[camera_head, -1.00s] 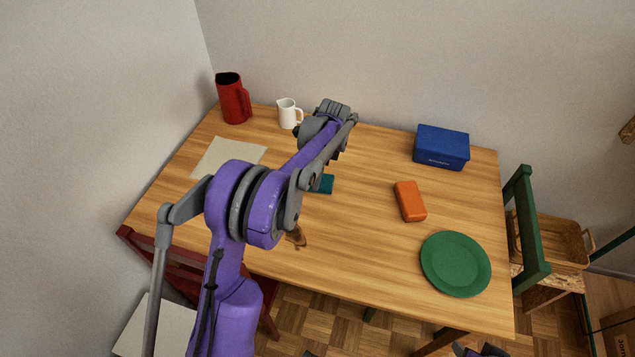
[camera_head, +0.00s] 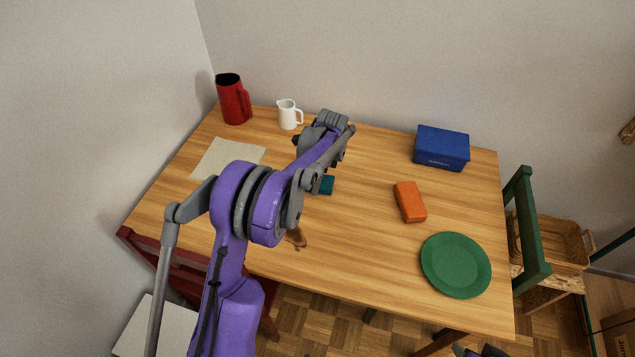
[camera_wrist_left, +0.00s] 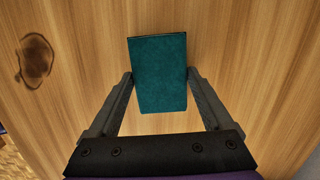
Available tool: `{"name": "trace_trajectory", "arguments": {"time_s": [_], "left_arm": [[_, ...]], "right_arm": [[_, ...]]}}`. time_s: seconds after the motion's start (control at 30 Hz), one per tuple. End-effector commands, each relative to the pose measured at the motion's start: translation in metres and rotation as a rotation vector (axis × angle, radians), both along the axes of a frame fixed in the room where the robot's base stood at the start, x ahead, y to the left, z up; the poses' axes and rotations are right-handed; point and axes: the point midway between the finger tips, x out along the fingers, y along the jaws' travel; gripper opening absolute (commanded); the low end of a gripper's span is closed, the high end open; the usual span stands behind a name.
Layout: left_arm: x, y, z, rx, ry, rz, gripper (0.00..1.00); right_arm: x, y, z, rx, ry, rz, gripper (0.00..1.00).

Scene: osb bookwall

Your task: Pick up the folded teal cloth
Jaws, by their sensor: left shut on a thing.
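The folded teal cloth (camera_wrist_left: 160,75) lies between the two fingers of my left gripper (camera_wrist_left: 160,82) in the left wrist view, with a finger against each long side. The gripper is shut on it. In the head view only a part of the teal cloth (camera_head: 327,185) shows beside my purple and grey left arm, which hides the rest and the fingers. I cannot tell whether the cloth touches the table or is just above it. The right gripper's fingers cannot be made out; only a dark piece shows at the head view's bottom edge.
The wooden table (camera_head: 365,240) holds an orange block (camera_head: 410,202), a green plate (camera_head: 455,265), a blue box (camera_head: 441,148), a white pitcher (camera_head: 288,115), a red jug (camera_head: 233,99) and a pale mat (camera_head: 228,158). A green chair (camera_head: 527,230) stands at the right. The middle of the table is clear.

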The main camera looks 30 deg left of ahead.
Motion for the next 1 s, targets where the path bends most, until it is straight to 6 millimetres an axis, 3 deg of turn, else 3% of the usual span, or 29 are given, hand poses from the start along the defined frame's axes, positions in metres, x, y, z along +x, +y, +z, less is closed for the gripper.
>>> {"name": "trace_trajectory", "arguments": {"time_s": [0.23,0.63,1.0], "left_arm": [[0.000,0.000,0.016,0.000,0.000,0.000,0.29],[0.000,0.000,0.089,0.000,0.000,0.000,0.29],[0.000,0.000,0.100,0.000,0.001,0.000,0.29]], "right_arm": [[0.000,0.000,0.000,0.000,0.000,0.000,0.50],[0.001,0.000,0.003,0.000,-0.001,0.000,0.50],[0.001,0.000,0.003,0.000,-0.001,0.000,0.50]]}}
